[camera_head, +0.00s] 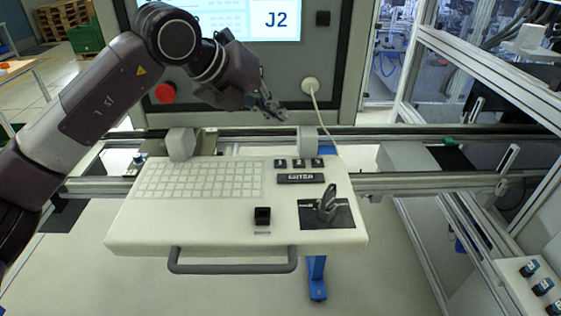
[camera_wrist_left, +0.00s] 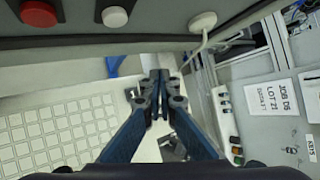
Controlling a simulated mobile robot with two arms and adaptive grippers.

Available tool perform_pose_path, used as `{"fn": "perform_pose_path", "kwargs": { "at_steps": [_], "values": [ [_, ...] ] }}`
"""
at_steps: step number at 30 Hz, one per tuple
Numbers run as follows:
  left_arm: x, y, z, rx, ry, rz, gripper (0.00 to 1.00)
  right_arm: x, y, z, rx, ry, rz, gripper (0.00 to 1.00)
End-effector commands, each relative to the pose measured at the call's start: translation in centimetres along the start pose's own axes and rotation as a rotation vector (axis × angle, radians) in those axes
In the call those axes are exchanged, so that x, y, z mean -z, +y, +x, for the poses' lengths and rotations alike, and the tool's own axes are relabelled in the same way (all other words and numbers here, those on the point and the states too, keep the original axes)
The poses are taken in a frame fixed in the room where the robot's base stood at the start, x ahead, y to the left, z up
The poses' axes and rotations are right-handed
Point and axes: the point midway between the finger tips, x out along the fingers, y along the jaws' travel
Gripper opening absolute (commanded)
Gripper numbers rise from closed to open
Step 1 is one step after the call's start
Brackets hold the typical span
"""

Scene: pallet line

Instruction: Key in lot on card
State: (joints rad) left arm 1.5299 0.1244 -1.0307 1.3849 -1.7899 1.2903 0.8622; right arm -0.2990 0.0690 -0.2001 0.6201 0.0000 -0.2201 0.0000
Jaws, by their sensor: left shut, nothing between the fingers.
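The white keyboard console (camera_head: 190,230) lies in front of the screen cabinet in the head view. It has a grid of pale blank-looking keys (camera_head: 200,180), several small black keys (camera_head: 298,163) and a black ENTER key (camera_head: 300,178). The keys also show in the left wrist view (camera_wrist_left: 65,130). A white card (camera_wrist_left: 275,95) with "JOB" and "LOT" lines is at the right of the wrist view; its smaller characters are hard to read. My left gripper (camera_head: 272,112) is shut and empty, above the console's back edge; its fingertips (camera_wrist_left: 160,82) meet in the wrist view. My right gripper is not in view.
The screen (camera_head: 220,20) reads "J2" at its right. A red button (camera_head: 165,92) and a cable plug (camera_head: 310,85) are on the cabinet. A black block (camera_head: 262,216) and a grey upright piece on a black pad (camera_head: 325,215) stand on the console. A grey handle (camera_head: 230,268) runs along its front.

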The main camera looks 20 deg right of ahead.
Motion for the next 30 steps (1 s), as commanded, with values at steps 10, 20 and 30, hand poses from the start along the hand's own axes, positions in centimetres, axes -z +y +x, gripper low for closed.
{"fn": "perform_pose_path", "kwargs": {
  "at_steps": [10,20,30],
  "values": [
    [1.5,1.4,2.0,0.002,0.002,0.000,0.00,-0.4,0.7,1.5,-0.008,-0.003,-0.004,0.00],
    [4.0,3.9,5.4,0.003,0.001,0.001,0.00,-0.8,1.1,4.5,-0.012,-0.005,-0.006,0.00],
    [4.5,4.4,6.1,0.003,0.000,0.001,0.00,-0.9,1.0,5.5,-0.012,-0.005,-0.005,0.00]
  ]
}}
